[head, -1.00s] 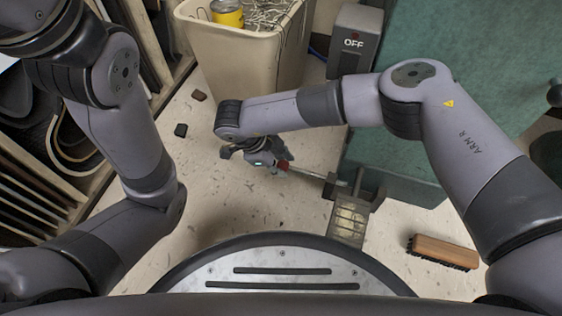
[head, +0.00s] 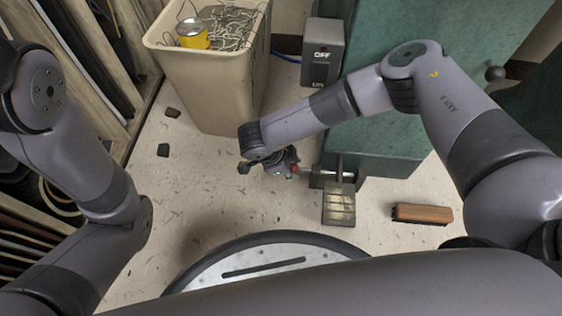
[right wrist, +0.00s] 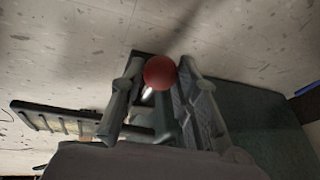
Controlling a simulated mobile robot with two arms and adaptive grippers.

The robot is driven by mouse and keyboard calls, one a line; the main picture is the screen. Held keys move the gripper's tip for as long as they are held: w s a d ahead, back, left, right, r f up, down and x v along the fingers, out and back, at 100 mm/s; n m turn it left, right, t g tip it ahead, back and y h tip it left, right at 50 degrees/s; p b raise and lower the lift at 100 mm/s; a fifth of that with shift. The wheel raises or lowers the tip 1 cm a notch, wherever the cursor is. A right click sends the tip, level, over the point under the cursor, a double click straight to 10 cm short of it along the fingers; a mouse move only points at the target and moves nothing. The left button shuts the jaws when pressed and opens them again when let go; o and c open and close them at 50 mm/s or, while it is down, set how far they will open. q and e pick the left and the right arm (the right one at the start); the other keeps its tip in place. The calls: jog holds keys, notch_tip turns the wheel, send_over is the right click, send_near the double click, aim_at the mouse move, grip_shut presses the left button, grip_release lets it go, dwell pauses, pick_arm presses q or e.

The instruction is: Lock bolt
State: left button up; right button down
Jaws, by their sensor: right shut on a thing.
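The bolt has a round red knob (right wrist: 160,72), which sits between the two fingertips of my right gripper (right wrist: 158,80) in the right wrist view. In the head view my right gripper (head: 286,164) is low beside the green machine base, shut on the red knob (head: 294,169). A short metal rod (head: 315,177) runs right from the knob to a dark bracket (head: 340,172) at the base. A metal pedal (head: 339,205) with pale pads lies just in front of the bracket. How deep the rod sits is hard to tell. My left gripper is out of view.
The green machine base (head: 385,150) stands at the right. A grey OFF box (head: 322,66) and a beige bin (head: 205,95) with a yellow tin (head: 193,35) stand behind. A wooden brush (head: 422,214) lies on the floor at right. Open floor lies left of my gripper.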

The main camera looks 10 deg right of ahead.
jog(key=shift+d, duration=0.35)
jog(key=c, duration=1.5)
grip_release()
jog(key=shift+o, duration=1.4)
jog(key=shift+a, duration=0.1)
jog(key=shift+a, duration=0.1)
jog(key=shift+s+a+r, duration=0.1)
jog(key=shift+a+r, duration=0.05)
jog(key=shift+r, duration=0.15)
jog(key=v, duration=1.1)
jog(key=shift+r, duration=0.2)
